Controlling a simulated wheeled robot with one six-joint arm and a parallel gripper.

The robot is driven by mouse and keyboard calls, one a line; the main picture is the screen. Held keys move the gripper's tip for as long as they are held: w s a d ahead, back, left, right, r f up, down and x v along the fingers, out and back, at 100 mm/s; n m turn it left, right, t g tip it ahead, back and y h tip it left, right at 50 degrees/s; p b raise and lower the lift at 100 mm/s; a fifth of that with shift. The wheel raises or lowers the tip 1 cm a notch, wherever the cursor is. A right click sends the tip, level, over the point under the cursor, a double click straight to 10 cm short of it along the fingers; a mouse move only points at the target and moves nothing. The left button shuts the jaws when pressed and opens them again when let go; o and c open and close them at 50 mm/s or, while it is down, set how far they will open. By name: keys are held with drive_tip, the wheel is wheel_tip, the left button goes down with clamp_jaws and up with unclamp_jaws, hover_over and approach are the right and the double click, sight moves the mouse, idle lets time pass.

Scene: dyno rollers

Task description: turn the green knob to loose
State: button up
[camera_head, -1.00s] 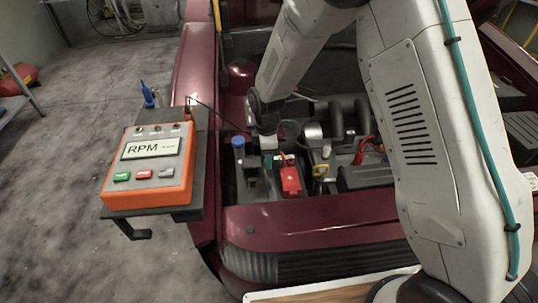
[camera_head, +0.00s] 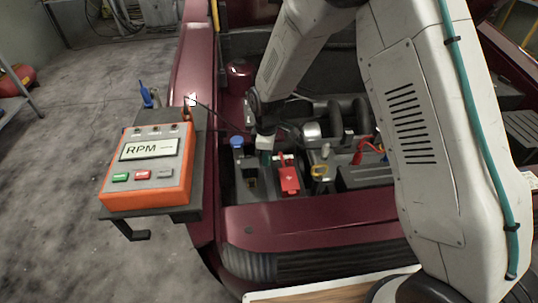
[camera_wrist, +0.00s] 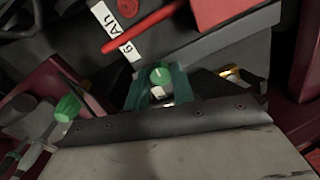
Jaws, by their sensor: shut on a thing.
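The green knob (camera_wrist: 161,75) shows in the wrist view as a round green top with a pale line mark. It sits between the two teal fingers of my gripper (camera_wrist: 157,84), which is shut on it. A small white label is partly visible just below the knob. In the head view my gripper (camera_head: 265,142) reaches down into the open engine bay, near the left side. The knob cannot be made out clearly there. The loose and tight markings are not readable.
A red clamp-like part (camera_head: 289,180) stands close right of the gripper. A blue cap (camera_head: 237,142) is to its left. An orange RPM meter (camera_head: 150,165) rests on a dark shelf. Another green part (camera_wrist: 68,108) lies left in the wrist view. The maroon car front (camera_head: 310,220) borders the bay.

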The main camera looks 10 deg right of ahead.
drive_tip(key=m, duration=0.4)
drive_tip(key=shift+a+m, duration=0.15)
drive_tip(key=shift+m, duration=0.15)
drive_tip(key=m, duration=0.4)
drive_tip(key=shift+m, duration=0.3)
drive_tip(key=m, duration=0.4)
drive_tip(key=shift+w, duration=0.1)
drive_tip(key=shift+m+t, duration=0.3)
drive_tip(key=shift+m, duration=1.5)
drive_tip(key=shift+r+m+y, duration=0.1)
drive_tip(key=shift+m+y, duration=0.2)
drive_tip(key=o, duration=1)
drive_tip(key=r, duration=0.7)
drive_tip(key=shift+d+r, duration=0.25)
drive_tip(key=shift+r, duration=0.1)
